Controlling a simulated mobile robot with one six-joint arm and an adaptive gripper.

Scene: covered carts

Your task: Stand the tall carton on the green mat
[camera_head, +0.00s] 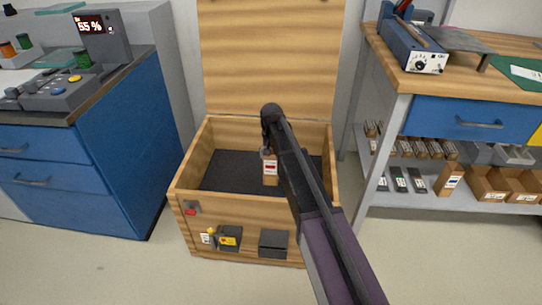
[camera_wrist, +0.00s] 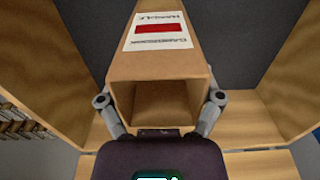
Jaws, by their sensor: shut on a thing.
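My gripper (camera_head: 266,153) is shut on the tall carton (camera_head: 271,174), inside the open wooden chest. The carton is brown cardboard with a white label and a red band. In the wrist view the carton (camera_wrist: 160,66) fills the middle, its near end looking hollow, with a finger on each side of it. My arm hides part of the carton in the head view. I cannot tell if it touches the chest floor. A green mat (camera_head: 525,72) lies on the right workbench, cut off by the picture's edge.
The wooden chest (camera_head: 184,184) has a raised lid (camera_head: 270,60) behind and walls around my gripper. A blue instrument (camera_head: 412,47) stands on the right bench (camera_head: 465,88), with boxes on the shelf below. A blue cabinet (camera_head: 125,150) stands left. Floor is clear in front.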

